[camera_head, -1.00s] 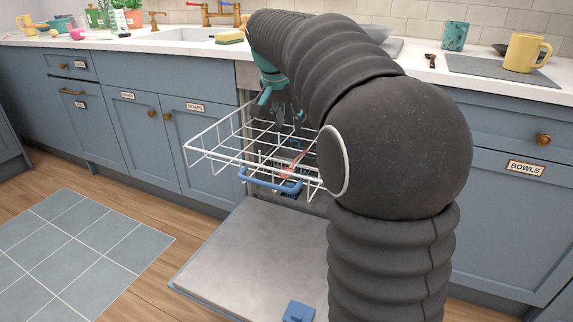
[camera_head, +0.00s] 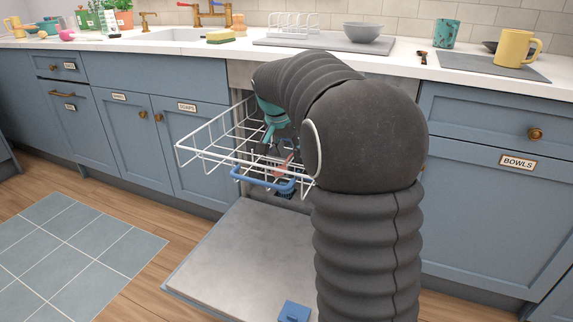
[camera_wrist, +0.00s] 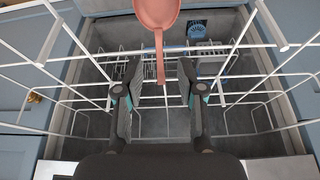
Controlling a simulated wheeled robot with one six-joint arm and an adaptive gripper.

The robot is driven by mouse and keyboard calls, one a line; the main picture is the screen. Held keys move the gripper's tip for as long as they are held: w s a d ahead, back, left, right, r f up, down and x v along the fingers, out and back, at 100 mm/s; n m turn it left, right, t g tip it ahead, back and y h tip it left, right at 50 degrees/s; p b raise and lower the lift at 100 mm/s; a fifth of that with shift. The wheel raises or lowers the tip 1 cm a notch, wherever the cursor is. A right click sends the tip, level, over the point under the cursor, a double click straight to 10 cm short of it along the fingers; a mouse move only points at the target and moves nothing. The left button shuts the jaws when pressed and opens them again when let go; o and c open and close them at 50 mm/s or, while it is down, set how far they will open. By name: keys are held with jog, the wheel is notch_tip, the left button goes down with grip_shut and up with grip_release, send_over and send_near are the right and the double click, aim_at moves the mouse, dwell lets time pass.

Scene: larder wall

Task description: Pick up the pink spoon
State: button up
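The pink spoon (camera_wrist: 156,14) shows at the top middle of the wrist view, its bowl farthest and its handle pointing toward my gripper. In the head view a small pink part of the spoon (camera_head: 281,170) shows at the pulled-out white dishwasher rack (camera_head: 207,149). My gripper (camera_wrist: 158,70) is open, with dark fingers either side of the handle's end and a gap on both sides. In the head view my gripper (camera_head: 279,150) is over the rack, partly hidden by my arm.
The rack's white wires surround my gripper on both sides. A blue basket-like thing (camera_wrist: 197,27) is beyond in the wrist view. The open dishwasher door (camera_head: 235,255) lies below. The counter above holds a grey bowl (camera_head: 362,32) and a yellow mug (camera_head: 513,48).

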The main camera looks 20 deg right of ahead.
jog(key=shift+x, duration=0.95)
jog(key=shift+r, duration=0.1)
grip_shut()
